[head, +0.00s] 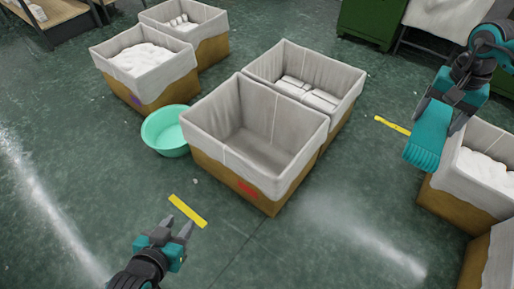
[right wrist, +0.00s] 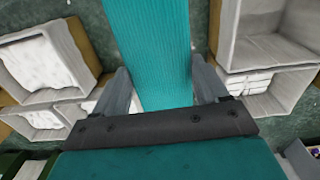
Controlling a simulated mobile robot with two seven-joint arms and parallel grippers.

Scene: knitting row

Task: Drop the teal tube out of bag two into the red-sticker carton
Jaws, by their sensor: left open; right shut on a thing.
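The teal tube (head: 428,135) is a ribbed knit piece that hangs from my right gripper (head: 453,108) at the right of the head view. My right gripper is shut on it, and the tube (right wrist: 148,50) runs up between the fingers in the right wrist view. The red-sticker carton (head: 215,163) stands in the middle, lined in grey, with a red sticker on its front; its visible inside is empty. The tube is to the right of this carton, apart from it. My left gripper (head: 178,231) is open and empty over the floor, in front of the carton. I cannot tell which carton holds bag two.
A carton with white contents (head: 478,190) stands below the tube at right. Behind the red-sticker carton is one with folded white pieces (head: 345,78). A green basin (head: 166,132) and a purple-sticker carton (head: 150,92) are at left. Yellow floor strips (head: 187,211) lie nearby.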

